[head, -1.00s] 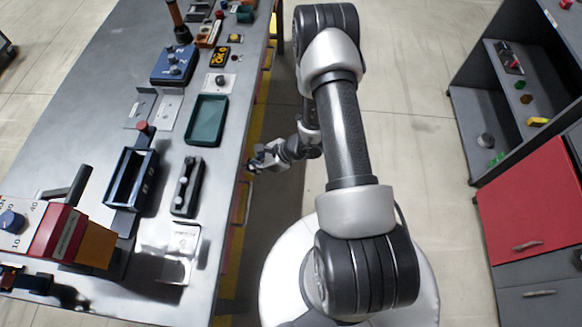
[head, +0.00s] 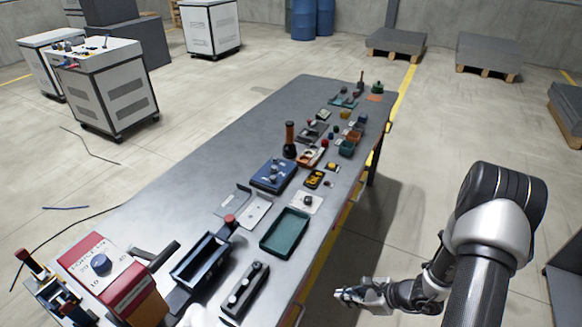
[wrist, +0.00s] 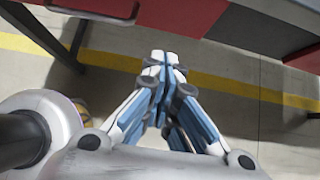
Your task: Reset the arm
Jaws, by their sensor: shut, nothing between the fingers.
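My gripper (head: 350,296) is at the lower right of the head view, beside the right edge of the long grey table (head: 190,185) and clear of it. In the wrist view, my gripper (wrist: 162,62) has its fingers drawn together with nothing between them. It points down over the floor and a yellow floor line (wrist: 225,82). It touches nothing that I can see.
The table carries a green tray (head: 285,233), a dark open bin (head: 200,260), a blue box with knobs (head: 273,174) and a red box with a dial (head: 105,275). Open floor lies right of the table. White cabinets (head: 105,85) and pallets (head: 396,45) stand farther back.

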